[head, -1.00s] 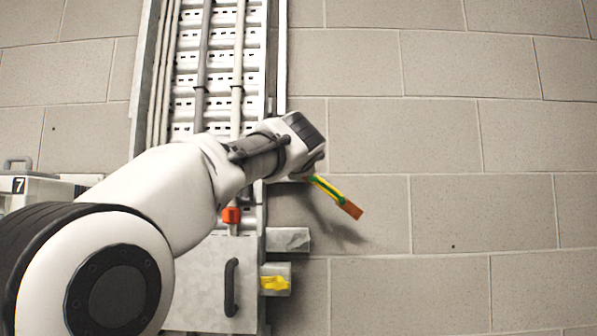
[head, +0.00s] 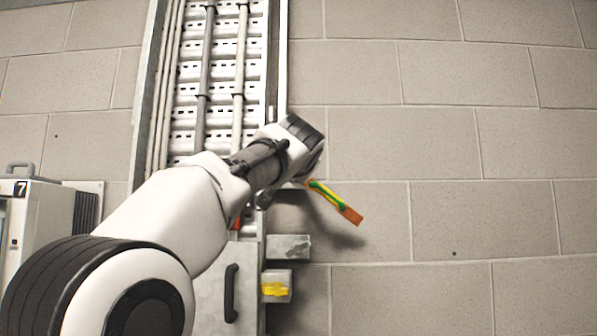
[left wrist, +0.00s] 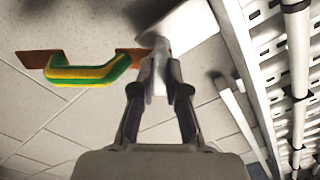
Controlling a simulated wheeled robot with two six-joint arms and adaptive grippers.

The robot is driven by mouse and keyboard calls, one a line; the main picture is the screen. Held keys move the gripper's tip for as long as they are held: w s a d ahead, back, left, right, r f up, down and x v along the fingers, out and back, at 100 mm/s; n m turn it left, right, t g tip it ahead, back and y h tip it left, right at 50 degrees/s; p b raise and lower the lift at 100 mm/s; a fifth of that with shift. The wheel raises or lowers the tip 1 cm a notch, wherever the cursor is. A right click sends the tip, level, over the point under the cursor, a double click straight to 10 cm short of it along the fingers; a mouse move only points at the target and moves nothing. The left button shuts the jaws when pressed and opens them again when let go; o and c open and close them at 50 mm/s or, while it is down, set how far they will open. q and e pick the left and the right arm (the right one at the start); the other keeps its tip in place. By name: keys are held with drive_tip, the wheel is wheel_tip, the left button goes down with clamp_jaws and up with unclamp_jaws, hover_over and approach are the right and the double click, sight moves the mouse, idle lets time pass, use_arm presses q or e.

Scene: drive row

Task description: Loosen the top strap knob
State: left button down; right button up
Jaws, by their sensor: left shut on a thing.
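A green and yellow strap with copper-coloured ends (head: 340,202) juts out to the lower right from beside my left wrist in the head view. The same strap (left wrist: 92,72) lies at the upper left in the left wrist view. Its right end reaches the fingertips of my left gripper (left wrist: 161,68). The fingers are close together on a small thing there, which they almost wholly hide; by its place it seems to be the strap's knob. In the head view the fingertips are hidden by my left arm. My right gripper is in neither view.
A metal cable ladder with pipes (head: 218,80) runs up the block wall (head: 450,140). Below it is a grey panel with a black handle (head: 231,292), beside a yellow part (head: 275,289). A light cabinet marked 7 (head: 30,225) stands left. The wall at right is bare.

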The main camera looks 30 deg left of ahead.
use_arm(q)
drive_tip(key=shift+s+r, duration=0.2)
drive_tip(key=shift+r, duration=0.2)
drive_tip(key=c, duration=1.5)
unclamp_jaws()
drive_tip(key=o, duration=0.3)
drive_tip(key=shift+w+f, duration=0.1)
drive_tip(key=shift+w, duration=0.1)
drive_tip(key=shift+w+a+f, duration=0.2)
drive_tip(key=shift+w+f, duration=0.05)
drive_tip(key=shift+f, duration=0.05)
drive_tip(key=shift+s+d, duration=0.1)
